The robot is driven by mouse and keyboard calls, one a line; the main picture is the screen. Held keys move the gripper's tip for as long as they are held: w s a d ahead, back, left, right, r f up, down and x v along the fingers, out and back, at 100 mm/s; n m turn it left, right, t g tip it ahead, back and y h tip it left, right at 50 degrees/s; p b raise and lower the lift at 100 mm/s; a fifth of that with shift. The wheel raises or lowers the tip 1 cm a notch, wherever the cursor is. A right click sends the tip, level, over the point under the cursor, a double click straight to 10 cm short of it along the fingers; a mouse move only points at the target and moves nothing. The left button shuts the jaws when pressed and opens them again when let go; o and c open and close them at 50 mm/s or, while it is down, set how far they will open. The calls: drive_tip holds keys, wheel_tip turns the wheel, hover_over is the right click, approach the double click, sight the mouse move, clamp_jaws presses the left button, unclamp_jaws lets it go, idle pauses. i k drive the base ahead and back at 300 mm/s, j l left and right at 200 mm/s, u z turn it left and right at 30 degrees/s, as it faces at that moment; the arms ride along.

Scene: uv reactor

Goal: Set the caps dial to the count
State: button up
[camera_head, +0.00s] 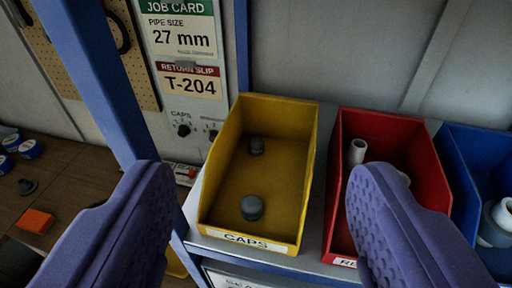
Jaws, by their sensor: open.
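The caps dial (183,130) is a small dark knob under the label "CAPS" on the pale panel, left of the bins. Its setting is too small to read. My gripper (262,178) is open and empty. Its two purple padded fingers frame the yellow bin in the picture, and the dial lies beyond the left finger's tip.
A second knob (213,134) sits right of the caps dial. Above are a job card (183,28) reading 27 mm and a return slip (191,80) reading T-204. A blue post (98,75) stands left. Red (434,178) and blue (478,142) bins stand right.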

sight(184, 130)
drive_tip(key=i+j+u, duration=0.15)
drive_tip(key=j, duration=0.25)
drive_tip(key=i+j+u, duration=0.3)
drive_tip(key=i+u, duration=0.25)
drive_tip(key=i, duration=0.25)
